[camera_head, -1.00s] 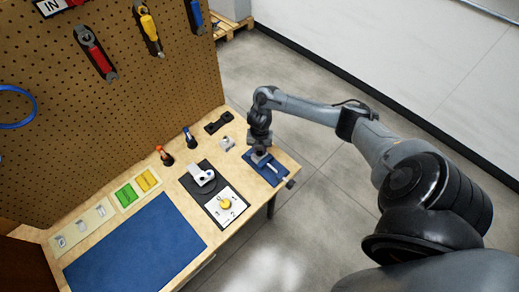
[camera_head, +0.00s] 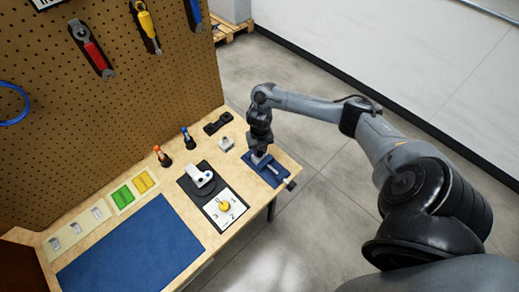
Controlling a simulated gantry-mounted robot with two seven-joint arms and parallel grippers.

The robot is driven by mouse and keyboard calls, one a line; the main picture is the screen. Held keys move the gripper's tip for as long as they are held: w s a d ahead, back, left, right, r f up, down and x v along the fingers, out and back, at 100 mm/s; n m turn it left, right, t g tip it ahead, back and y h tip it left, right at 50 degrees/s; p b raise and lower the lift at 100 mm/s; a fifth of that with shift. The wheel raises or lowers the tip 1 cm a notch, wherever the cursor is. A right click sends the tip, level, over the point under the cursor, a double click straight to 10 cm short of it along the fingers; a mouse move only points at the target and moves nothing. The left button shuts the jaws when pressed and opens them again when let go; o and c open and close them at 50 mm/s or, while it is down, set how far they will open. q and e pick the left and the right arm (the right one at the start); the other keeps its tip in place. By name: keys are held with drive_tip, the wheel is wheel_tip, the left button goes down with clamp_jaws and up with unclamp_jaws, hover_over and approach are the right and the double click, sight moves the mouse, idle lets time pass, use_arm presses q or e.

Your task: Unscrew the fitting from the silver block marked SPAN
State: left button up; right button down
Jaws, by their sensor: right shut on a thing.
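My right gripper (camera_head: 260,153) points down at the blue vise (camera_head: 272,174) near the table's right end. It is shut on a small part at the vise, apparently the fitting, which the fingers mostly hide. A pale silver piece, likely the block, shows just under the fingers in the vise; I cannot read any SPAN mark on it. Another small silver block (camera_head: 226,144) stands apart, left of the gripper. Several small silver pieces lie on the pale strip (camera_head: 65,251) at the table's left; their labels are too small to read. My left gripper is not in view.
A dark plate with a white device (camera_head: 201,175) and a panel with a yellow knob (camera_head: 224,206) lie left of the vise. Two small bottles, orange-topped (camera_head: 162,156) and blue-topped (camera_head: 189,139), stand behind. The blue mat (camera_head: 130,247) is bare. A pegboard rises behind.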

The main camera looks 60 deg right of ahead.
drive_tip(key=shift+f+n+b, duration=0.2)
drive_tip(key=shift+n+b, duration=0.8)
drive_tip(key=shift+n, duration=0.2)
drive_tip(key=shift+r+n+b, duration=0.1)
drive_tip(key=shift+n+b, duration=0.25)
drive_tip(key=shift+n, duration=0.25)
drive_tip(key=shift+r, duration=0.1)
drive_tip(key=shift+n, duration=0.3)
drive_tip(key=shift+n+b, duration=0.85)
drive_tip(key=shift+n, duration=1.05)
